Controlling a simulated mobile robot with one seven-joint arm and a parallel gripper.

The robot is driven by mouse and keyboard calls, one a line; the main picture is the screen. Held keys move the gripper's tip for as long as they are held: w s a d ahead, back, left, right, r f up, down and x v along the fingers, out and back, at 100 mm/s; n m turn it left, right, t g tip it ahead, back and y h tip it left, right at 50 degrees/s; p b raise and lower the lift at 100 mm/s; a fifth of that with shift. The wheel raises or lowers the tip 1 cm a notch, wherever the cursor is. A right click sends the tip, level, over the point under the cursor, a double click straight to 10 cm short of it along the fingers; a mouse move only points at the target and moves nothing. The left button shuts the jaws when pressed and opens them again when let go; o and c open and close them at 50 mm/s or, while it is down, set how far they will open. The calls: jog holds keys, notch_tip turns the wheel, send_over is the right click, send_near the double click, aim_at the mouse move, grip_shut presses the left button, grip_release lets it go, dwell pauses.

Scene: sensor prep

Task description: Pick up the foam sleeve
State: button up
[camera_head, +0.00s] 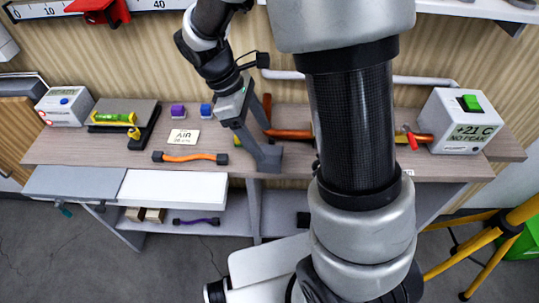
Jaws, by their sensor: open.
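My gripper (266,138) hangs over the middle of the grey-brown workbench (330,170), with its grey fingers spread apart. A copper-orange pipe (293,134) lies along the bench just right of the fingers; its left end is near or between them, and I cannot tell if they touch it. I cannot tell for sure which thing is the foam sleeve. An orange bar with black ends (190,157) lies on the bench left of the gripper. A yellow-green cylinder (113,118) rests on a dark stand at the left. My arm hides the middle of the pipe.
A white box reading +21 C (466,132) stands at the right. A purple bar (197,221) lies on the lower shelf. A yellow tripod (486,245) is at the right.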

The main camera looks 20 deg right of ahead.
aim_at(267, 149)
jog(key=b+x, duration=0.1)
jog(key=x, duration=0.6)
jog(key=shift+w+f, duration=0.15)
jog(key=shift+f, duration=0.15)
jog(key=shift+c, duration=0.2)
jog(key=c, duration=1.1)
